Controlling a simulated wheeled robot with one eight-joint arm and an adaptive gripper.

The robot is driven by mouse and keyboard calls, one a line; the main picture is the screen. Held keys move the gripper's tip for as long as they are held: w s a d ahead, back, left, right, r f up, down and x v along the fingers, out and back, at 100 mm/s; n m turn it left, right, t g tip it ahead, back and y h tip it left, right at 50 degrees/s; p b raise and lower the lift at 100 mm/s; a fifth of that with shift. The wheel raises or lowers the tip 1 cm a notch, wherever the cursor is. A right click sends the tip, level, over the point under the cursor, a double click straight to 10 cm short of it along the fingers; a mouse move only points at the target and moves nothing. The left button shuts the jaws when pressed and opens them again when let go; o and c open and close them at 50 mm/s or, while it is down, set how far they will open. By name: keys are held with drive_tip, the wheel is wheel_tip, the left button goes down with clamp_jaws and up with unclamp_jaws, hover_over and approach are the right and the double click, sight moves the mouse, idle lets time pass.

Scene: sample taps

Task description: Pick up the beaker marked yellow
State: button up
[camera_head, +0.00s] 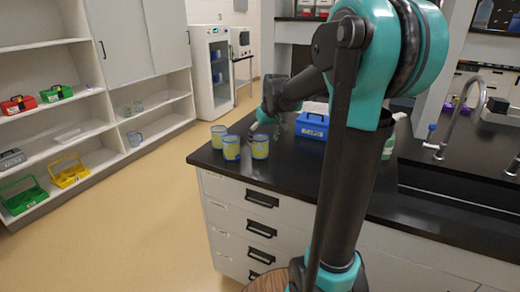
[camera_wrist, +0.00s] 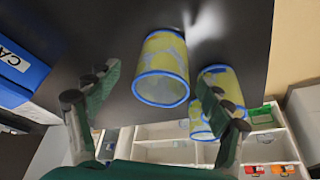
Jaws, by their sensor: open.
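Three clear beakers with yellow sides and blue rims stand on the corner of the black bench. In the head view they are the right beaker (camera_head: 260,147), the middle beaker (camera_head: 231,148) and the left beaker (camera_head: 217,137). I cannot read any marking, so I cannot tell which is marked yellow. My gripper (camera_wrist: 165,85) is open and empty. In the wrist view one beaker (camera_wrist: 162,68) shows between its spread fingers, apart from both. A second beaker (camera_wrist: 222,80) is partly behind the right finger, with the third (camera_wrist: 198,122) close by. In the head view my gripper is small and unclear behind the beakers.
A blue box (camera_head: 312,125) stands on the bench right of the beakers; it also shows in the wrist view (camera_wrist: 20,65). A tap (camera_head: 465,115) and sink are farther right. Shelves (camera_head: 75,135) with coloured carriers stand left across open floor. The bench's edge is close to the beakers.

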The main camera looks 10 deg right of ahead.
sight(260, 149)
drive_tip(key=shift+x, duration=3.05)
drive_tip(key=shift+s+a, duration=0.15)
drive_tip(key=shift+a, duration=0.05)
drive_tip(key=c, duration=1.1)
